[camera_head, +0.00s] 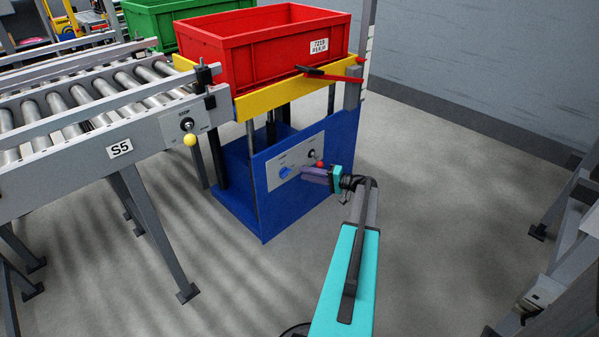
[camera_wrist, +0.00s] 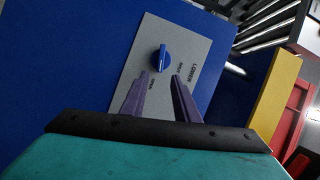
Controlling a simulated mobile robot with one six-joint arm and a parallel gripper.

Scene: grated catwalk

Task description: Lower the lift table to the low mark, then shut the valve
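The lift table has a blue base (camera_head: 310,190) and a yellow top frame (camera_head: 290,90) that bears a red crate (camera_head: 265,50). It stands raised, with a gap between frame and base. A grey panel on the base (camera_head: 284,160) carries the valve, a blue knob (camera_head: 285,171) that also shows in the wrist view (camera_wrist: 162,60). Lettering there includes "LOWER". My gripper (camera_head: 303,173) is at the panel, to the right of the knob in the head view. In the wrist view its purple fingers (camera_wrist: 160,84) are apart and empty, short of the knob.
A red ball (camera_head: 320,164) shows at the panel's right end. A red-and-black bar (camera_head: 328,75) crosses the yellow frame. A roller conveyor (camera_head: 80,110) adjoins the table at left, with a yellow-knobbed stop (camera_head: 189,139).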

